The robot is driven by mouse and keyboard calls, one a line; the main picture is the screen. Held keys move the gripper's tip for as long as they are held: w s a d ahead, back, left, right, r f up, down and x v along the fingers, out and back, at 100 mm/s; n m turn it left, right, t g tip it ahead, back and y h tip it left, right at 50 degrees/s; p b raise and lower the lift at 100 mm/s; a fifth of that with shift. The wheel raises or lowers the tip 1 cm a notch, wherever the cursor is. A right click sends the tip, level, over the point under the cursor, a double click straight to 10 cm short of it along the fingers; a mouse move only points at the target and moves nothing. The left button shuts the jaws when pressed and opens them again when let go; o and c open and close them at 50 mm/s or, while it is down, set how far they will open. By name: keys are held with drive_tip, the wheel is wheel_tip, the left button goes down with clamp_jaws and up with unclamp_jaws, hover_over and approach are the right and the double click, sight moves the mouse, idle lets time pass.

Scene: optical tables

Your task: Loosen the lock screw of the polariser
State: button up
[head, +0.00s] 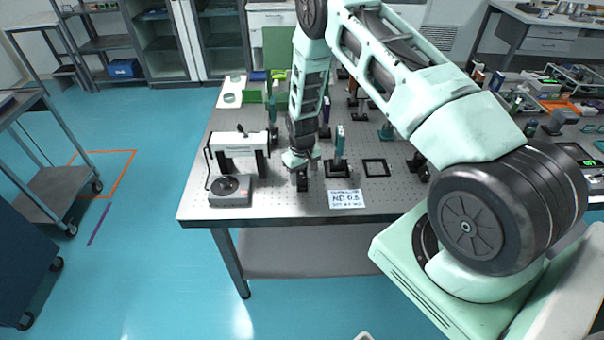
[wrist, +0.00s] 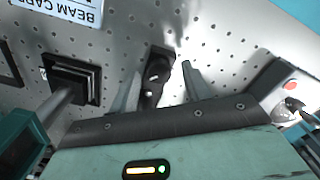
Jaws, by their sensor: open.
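My gripper (head: 300,166) points down over the front part of the optical table. In the wrist view its two fingers (wrist: 160,86) are apart, one on each side of a small black mount (wrist: 157,72) with a rounded dark top. No contact between fingers and mount is clear. The black mount also shows below my gripper in the head view (head: 302,183). It stands where the polariser may be, but I cannot tell its lock screw apart; my gripper body hides part of it.
A post with a teal plate (head: 339,143) on a square black base (wrist: 72,78) stands close beside my gripper. A grey box with a black dial (head: 230,188) and a white instrument (head: 238,148) are to the left. A printed card (head: 346,199) lies near the table's front edge.

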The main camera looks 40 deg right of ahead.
drive_tip(key=shift+f, duration=0.15)
drive_tip(key=shift+c, duration=0.3)
drive_tip(key=c, duration=0.9)
drive_tip(key=shift+c, duration=0.2)
